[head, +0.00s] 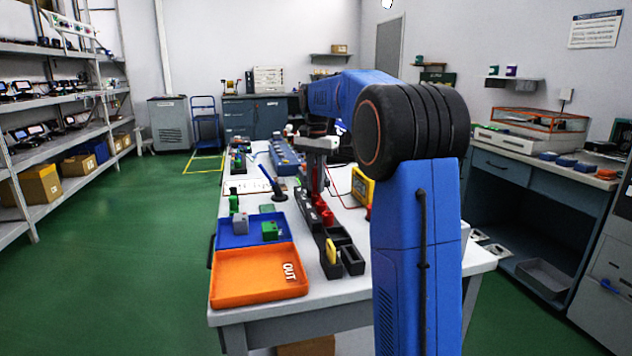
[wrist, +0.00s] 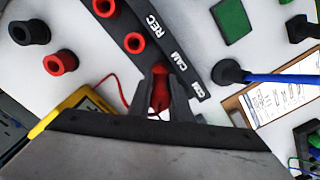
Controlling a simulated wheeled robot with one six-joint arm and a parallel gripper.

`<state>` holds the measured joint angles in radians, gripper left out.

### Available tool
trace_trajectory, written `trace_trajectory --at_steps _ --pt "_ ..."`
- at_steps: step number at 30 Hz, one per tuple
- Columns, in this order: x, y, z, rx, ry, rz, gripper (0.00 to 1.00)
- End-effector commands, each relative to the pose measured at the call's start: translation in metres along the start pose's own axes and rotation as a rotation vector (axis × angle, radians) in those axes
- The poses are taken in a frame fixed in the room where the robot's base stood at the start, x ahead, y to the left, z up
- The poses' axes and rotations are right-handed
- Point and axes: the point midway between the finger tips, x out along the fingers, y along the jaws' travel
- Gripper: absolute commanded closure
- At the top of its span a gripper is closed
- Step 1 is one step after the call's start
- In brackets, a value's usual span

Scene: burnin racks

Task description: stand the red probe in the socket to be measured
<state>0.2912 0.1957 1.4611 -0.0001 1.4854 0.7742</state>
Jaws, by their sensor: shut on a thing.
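My gripper (wrist: 160,88) is shut on the red probe (wrist: 160,92) in the wrist view, and a thin red lead runs from it toward the yellow meter (wrist: 82,118). The probe is over or beside the edge of the dark strip (wrist: 150,12), near its CAM lettering. Its lower end is hidden, so I cannot tell if it touches anything. Red ring sockets (wrist: 133,43) sit on the strip, one near the REC label. In the head view my gripper (head: 317,190) points down over the bench, and the yellow meter (head: 363,188) stands to its right.
A loose black socket (wrist: 30,32) and red socket (wrist: 61,63) stand beside the strip. A blue-handled tool (head: 271,182) leans from a black base left of the gripper. The blue tray (head: 228,241) and orange OUT tray (head: 255,280) lie at the near left.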

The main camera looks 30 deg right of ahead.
Motion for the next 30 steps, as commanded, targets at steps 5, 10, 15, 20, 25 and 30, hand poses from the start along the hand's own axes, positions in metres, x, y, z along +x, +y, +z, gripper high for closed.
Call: trace_trajectory --at_steps 5,10,15,20,25,30 --pt "0.003 0.0 0.0 0.0 0.0 0.0 1.0" --pt "0.005 0.0 0.0 0.0 0.001 -0.001 0.8" --pt "0.005 0.0 0.0 0.0 0.001 -0.001 0.6" --pt "0.005 0.0 0.0 0.0 0.0 -0.001 0.6" --pt "-0.002 0.0 0.0 0.0 0.001 -0.001 0.6" --pt "-0.027 -0.001 -0.001 0.0 0.003 -0.003 0.6"
